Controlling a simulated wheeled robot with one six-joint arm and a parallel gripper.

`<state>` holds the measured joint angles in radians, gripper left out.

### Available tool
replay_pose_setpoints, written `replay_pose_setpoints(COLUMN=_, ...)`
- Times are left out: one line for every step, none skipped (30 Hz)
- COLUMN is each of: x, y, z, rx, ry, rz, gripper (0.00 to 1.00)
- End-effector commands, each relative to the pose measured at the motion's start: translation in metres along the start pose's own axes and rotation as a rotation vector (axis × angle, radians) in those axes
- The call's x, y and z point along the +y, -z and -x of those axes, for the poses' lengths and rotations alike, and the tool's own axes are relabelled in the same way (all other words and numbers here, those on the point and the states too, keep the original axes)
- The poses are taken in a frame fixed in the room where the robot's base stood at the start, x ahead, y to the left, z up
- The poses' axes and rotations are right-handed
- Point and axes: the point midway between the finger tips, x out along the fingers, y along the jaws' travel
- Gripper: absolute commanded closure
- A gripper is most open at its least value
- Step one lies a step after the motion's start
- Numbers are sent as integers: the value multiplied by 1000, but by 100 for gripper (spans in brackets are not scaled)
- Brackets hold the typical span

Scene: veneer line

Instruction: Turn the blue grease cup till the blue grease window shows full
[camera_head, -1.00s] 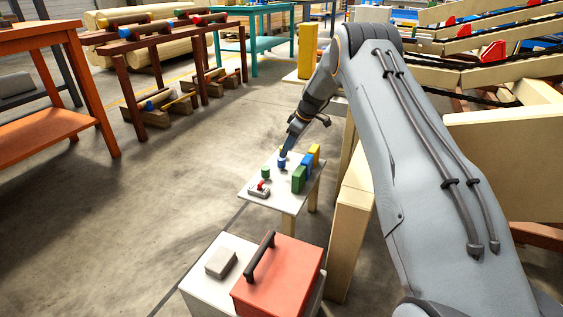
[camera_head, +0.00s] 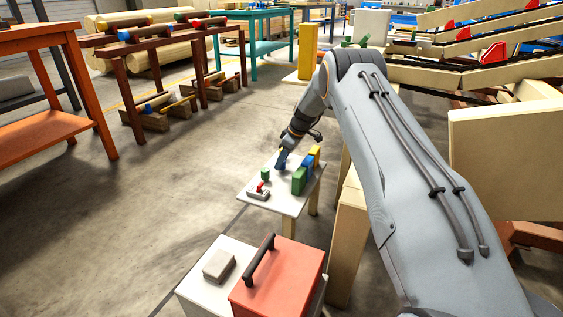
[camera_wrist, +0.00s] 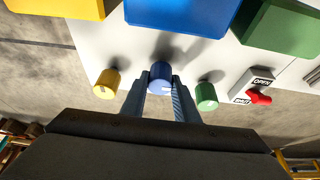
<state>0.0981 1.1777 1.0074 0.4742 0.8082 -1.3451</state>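The blue grease cup (camera_wrist: 160,80) stands on a light plate, with a pale mark on its top. My gripper (camera_wrist: 160,84) has one finger on each side of it, with no clear gap; whether they press on it is unclear. In the head view my gripper (camera_head: 281,166) is down at the small table, and the blue cup there is mostly hidden. A blue block (camera_wrist: 182,12) stands behind the cup in the wrist view, and in the head view the blue block (camera_head: 308,167) is partly hidden. No blue grease window or level is readable.
A yellow cup (camera_wrist: 106,84) and a green cup (camera_wrist: 206,97) flank the blue one closely. Yellow (camera_wrist: 70,8) and green (camera_wrist: 280,25) blocks stand behind. A red lever (camera_wrist: 260,97) sits by OPEN and SHUT labels. A red toolbox (camera_head: 280,283) stands in front of the small table (camera_head: 285,205).

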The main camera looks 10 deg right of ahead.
Motion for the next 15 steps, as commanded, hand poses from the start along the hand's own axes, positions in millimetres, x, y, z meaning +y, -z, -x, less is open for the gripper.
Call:
replay_pose_setpoints(x=0, y=0, z=0, rx=0, ry=-1, rz=0, gripper=93)
replay_pose_setpoints(x=0, y=0, z=0, rx=0, ry=-1, rz=0, gripper=95)
replay_pose_setpoints(x=0, y=0, z=0, rx=0, ry=-1, rz=0, gripper=95)
replay_pose_setpoints(x=0, y=0, z=0, rx=0, ry=-1, rz=-1, gripper=95)
replay_pose_setpoints(x=0, y=0, z=0, rx=0, ry=-2, rz=-2, gripper=95)
replay_pose_setpoints(x=0, y=0, z=0, rx=0, ry=-3, rz=-6, gripper=95)
replay_pose_setpoints(x=0, y=0, z=0, rx=0, ry=-4, rz=-9, gripper=95)
replay_pose_setpoints(x=0, y=0, z=0, rx=0, ry=-6, rz=-14, gripper=95)
replay_pose_setpoints(x=0, y=0, z=1, rx=-1, ry=-10, rz=-24, gripper=95)
replay_pose_setpoints(x=-1, y=0, z=1, rx=-1, ry=-14, rz=-34, gripper=95)
replay_pose_setpoints(x=-1, y=0, z=1, rx=-1, ry=-19, rz=-44, gripper=95)
replay_pose_setpoints(x=-1, y=0, z=1, rx=-1, ry=-25, rz=-61, gripper=95)
replay_pose_setpoints(x=-1, y=0, z=1, rx=-1, ry=-31, rz=-75, gripper=95)
replay_pose_setpoints(x=-1, y=0, z=1, rx=-1, ry=-38, rz=-91, gripper=95)
replay_pose_setpoints(x=-2, y=0, z=2, rx=-1, ry=-47, rz=-113, gripper=95)
